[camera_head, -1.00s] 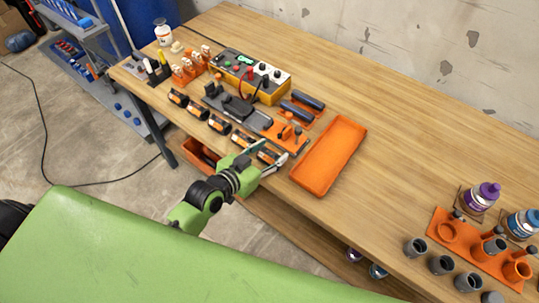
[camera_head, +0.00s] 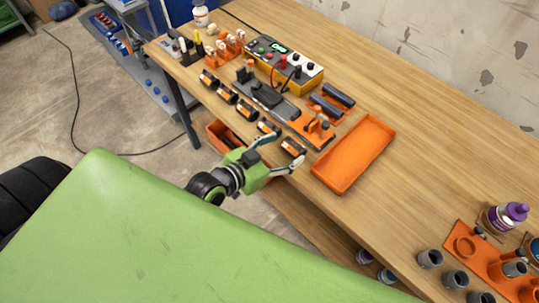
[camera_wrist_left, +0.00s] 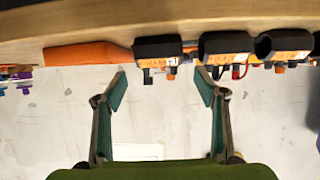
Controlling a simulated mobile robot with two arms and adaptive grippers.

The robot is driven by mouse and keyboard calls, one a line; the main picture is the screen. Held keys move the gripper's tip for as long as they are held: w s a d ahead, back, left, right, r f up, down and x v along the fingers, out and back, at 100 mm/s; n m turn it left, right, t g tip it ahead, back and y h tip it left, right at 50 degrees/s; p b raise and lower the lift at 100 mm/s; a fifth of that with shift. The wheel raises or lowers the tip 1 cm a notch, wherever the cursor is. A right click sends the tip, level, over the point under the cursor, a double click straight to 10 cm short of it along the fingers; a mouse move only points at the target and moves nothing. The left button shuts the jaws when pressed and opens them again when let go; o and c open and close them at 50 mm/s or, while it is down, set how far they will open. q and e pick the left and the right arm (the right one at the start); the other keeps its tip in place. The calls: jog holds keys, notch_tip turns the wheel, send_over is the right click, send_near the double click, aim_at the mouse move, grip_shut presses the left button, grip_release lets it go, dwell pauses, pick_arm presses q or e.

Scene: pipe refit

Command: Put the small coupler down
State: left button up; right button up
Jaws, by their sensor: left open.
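My left gripper (camera_head: 287,151) is open at the front edge of the bench, by the right end of a row of black cylinders with orange labels (camera_head: 245,109). In the left wrist view the two fingers of the gripper (camera_wrist_left: 165,88) are wide apart with nothing between them. The black cylinders (camera_wrist_left: 158,47) show above the fingers there. Several grey cup-shaped pieces, perhaps couplers, stand at the right, such as this grey piece (camera_head: 430,259). I cannot tell which thing is the small coupler. My right gripper is not in view.
An empty orange tray (camera_head: 352,152) lies right of my left gripper. A yellow-and-black box with knobs (camera_head: 285,70) and a dark fixture (camera_head: 268,95) stand behind the cylinders. An orange rack (camera_head: 490,262) is at the right. The bench middle (camera_head: 410,175) is clear.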

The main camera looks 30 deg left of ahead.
pick_arm(q)
jog(key=v, duration=0.6)
jog(key=shift+s+r, duration=0.2)
jog(key=shift+s, duration=0.15)
jog(key=shift+a+f, duration=0.1)
jog(key=shift+a, duration=0.05)
jog(key=s+a+f+n+g+y, duration=0.1)
jog(key=s+a+f+g, duration=0.1)
jog(key=f, duration=0.8)
jog(key=s+a+f+g+y, duration=0.1)
jog(key=s+a+f, duration=0.15)
jog(key=f, duration=0.75)
jog(key=s+a+f+n+g+y, duration=0.1)
jog(key=s+a+f+g, duration=0.15)
jog(key=f, duration=0.75)
jog(key=s+d+f+g, duration=0.1)
jog(key=s+f+g, duration=0.2)
jog(key=s+f, duration=0.6)
jog(key=s+d+f+g+y, duration=0.1)
jog(key=s+f+g, duration=0.2)
jog(key=s+f, duration=0.7)
jog(key=s, duration=0.6)
jog(key=shift+s+f+y, duration=0.25)
jog(key=shift+y, duration=0.05)
jog(key=shift+d, duration=0.15)
